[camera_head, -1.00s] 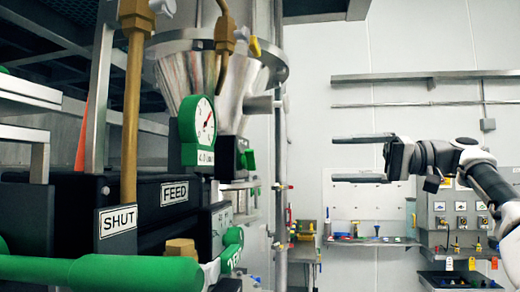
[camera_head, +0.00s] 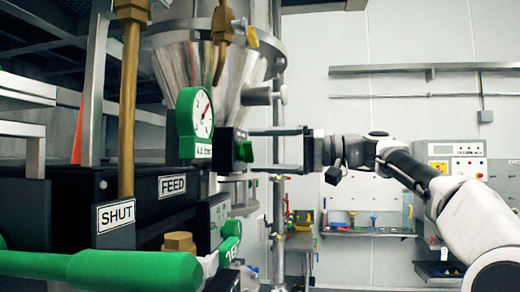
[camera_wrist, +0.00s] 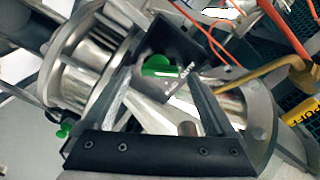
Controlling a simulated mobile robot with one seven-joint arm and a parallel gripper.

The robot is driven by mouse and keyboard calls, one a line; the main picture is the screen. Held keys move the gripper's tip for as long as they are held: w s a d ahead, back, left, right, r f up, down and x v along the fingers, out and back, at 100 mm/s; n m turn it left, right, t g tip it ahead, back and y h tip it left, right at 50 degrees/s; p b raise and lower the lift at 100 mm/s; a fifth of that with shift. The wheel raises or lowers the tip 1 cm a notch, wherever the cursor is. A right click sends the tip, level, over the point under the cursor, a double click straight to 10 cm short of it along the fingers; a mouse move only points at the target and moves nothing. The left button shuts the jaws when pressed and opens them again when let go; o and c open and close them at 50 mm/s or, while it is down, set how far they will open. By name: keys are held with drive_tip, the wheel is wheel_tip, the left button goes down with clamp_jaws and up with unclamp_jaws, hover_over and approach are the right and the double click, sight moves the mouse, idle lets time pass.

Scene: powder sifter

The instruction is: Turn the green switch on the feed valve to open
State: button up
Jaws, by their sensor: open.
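A green knob (camera_head: 246,151) sits on the right face of a small black box (camera_head: 228,146) in front of the metal hopper in the head view. My gripper (camera_head: 256,150) is open, its fingers pointing left, one above and one below the knob's level. In the wrist view a green knob (camera_wrist: 157,64) on a black box (camera_wrist: 180,42) shows between the ends of my open fingers (camera_wrist: 160,76); I cannot tell whether they touch. A FEED label (camera_head: 172,186) is on a nearer black box, with a SHUT label (camera_head: 116,215) beside it.
A green-framed gauge (camera_head: 196,122) stands just left of the knob. A thick green handle (camera_head: 100,269) crosses the near left, and another green lever (camera_head: 230,240) is lower down. The metal hopper (camera_head: 175,68) is behind. Open room lies right, before a wall bench (camera_head: 365,232).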

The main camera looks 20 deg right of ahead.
drive_tip(key=shift+w+a, duration=0.25)
drive_tip(key=shift+a, duration=0.15)
drive_tip(key=shift+c, duration=0.2)
